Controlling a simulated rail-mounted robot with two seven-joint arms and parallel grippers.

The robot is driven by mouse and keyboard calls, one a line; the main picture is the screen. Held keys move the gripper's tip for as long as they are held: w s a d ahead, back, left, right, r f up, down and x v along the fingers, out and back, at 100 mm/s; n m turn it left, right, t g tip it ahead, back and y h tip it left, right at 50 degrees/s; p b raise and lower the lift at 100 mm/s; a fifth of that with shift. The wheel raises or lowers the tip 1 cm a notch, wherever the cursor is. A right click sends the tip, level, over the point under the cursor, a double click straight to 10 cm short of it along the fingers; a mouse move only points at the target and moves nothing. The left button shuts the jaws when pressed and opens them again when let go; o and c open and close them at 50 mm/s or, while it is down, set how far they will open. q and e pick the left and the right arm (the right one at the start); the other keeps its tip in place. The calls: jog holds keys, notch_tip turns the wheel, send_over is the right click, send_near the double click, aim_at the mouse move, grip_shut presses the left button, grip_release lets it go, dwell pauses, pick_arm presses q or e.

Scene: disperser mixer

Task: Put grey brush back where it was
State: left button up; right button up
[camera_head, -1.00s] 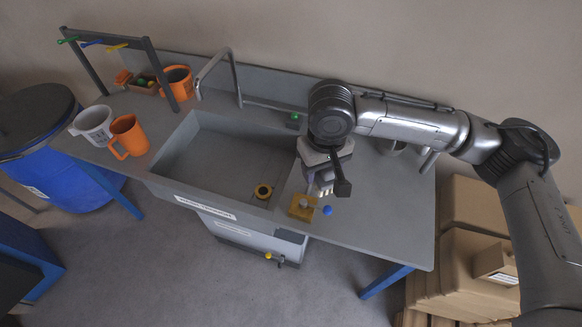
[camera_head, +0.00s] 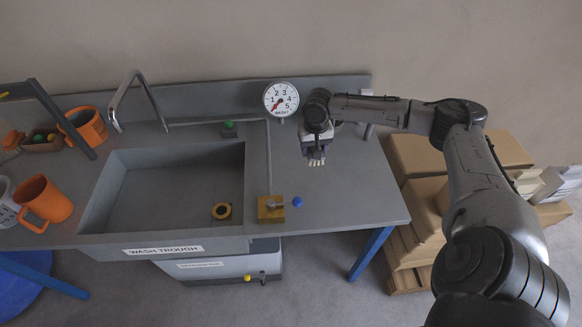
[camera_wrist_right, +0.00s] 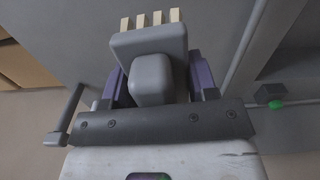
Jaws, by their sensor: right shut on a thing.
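The grey brush (camera_wrist_right: 152,75) is held between the purple fingers of my right gripper (camera_wrist_right: 158,85) in the right wrist view, with its pale bristles (camera_wrist_right: 150,19) pointing away from the palm. In the head view my right gripper (camera_head: 317,147) is over the counter right of the wash trough, near the back. The brush's bristles (camera_head: 316,162) show below it there, and I cannot tell whether they touch the counter. The brush's original place is not clearly identifiable. My left gripper is out of view.
A dial gauge (camera_head: 281,99) stands just left of my gripper. A brass block with a blue-tipped lever (camera_head: 270,208) is at the front. Orange mugs (camera_head: 46,200) stand left. The right counter is mostly clear.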

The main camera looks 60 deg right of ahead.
jog(key=s+d, duration=0.2)
jog(key=d, duration=0.3)
jog(key=b, duration=0.4)
send_over(291, 164)
jog(key=shift+m, duration=0.4)
notch_tip(291, 164, down, 7)
jog(key=shift+r, duration=0.1)
jog(key=shift+f+b, duration=0.75)
jog(key=shift+f, duration=1.35)
jog(key=o, duration=0.6)
jog(key=shift+f, duration=0.1)
jog(key=shift+o, duration=1.4)
